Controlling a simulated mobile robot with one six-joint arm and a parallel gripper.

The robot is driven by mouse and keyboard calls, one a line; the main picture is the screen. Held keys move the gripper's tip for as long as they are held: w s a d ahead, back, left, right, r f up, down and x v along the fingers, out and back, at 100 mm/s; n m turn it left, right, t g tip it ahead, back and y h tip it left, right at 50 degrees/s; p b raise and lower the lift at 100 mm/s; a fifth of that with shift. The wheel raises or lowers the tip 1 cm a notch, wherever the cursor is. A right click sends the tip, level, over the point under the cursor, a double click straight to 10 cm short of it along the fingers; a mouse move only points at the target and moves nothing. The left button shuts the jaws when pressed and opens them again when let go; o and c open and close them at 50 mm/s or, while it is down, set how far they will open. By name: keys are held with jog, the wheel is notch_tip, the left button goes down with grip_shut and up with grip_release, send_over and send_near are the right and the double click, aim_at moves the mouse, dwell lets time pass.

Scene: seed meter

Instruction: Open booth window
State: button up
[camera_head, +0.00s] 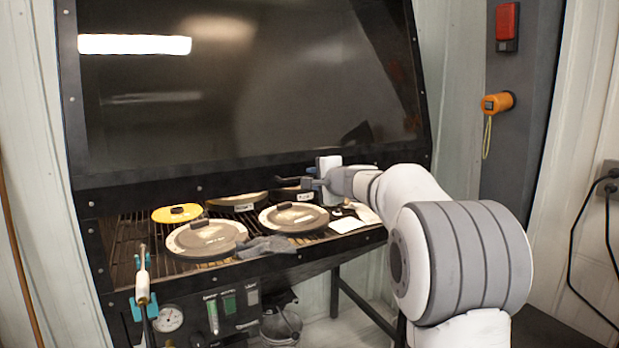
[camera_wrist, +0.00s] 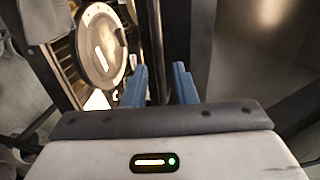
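The booth window (camera_head: 250,90) is a large dark, reflective pane in a black bolted frame, tilted over the booth. Its lower frame edge (camera_head: 130,185) runs above the booth opening, and the pane also shows in the wrist view (camera_wrist: 258,40). My gripper (camera_head: 308,183) is at this lower edge, right of its middle. In the wrist view its two blue fingers (camera_wrist: 160,78) stand apart, with a dark bar (camera_wrist: 157,45) running up from the gap between them. I cannot tell whether either finger touches the bar. No hold on the window shows.
Inside the booth, round lidded discs (camera_head: 207,239), a yellow disc (camera_head: 176,213) and a grey cloth (camera_head: 265,246) lie on a slatted grate. A spray wand (camera_head: 142,280) stands at the front left. An orange device (camera_head: 497,102) hangs on the right post.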

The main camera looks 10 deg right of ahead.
jog(key=shift+p+x, duration=0.5)
jog(key=shift+x, duration=1.8)
grip_shut()
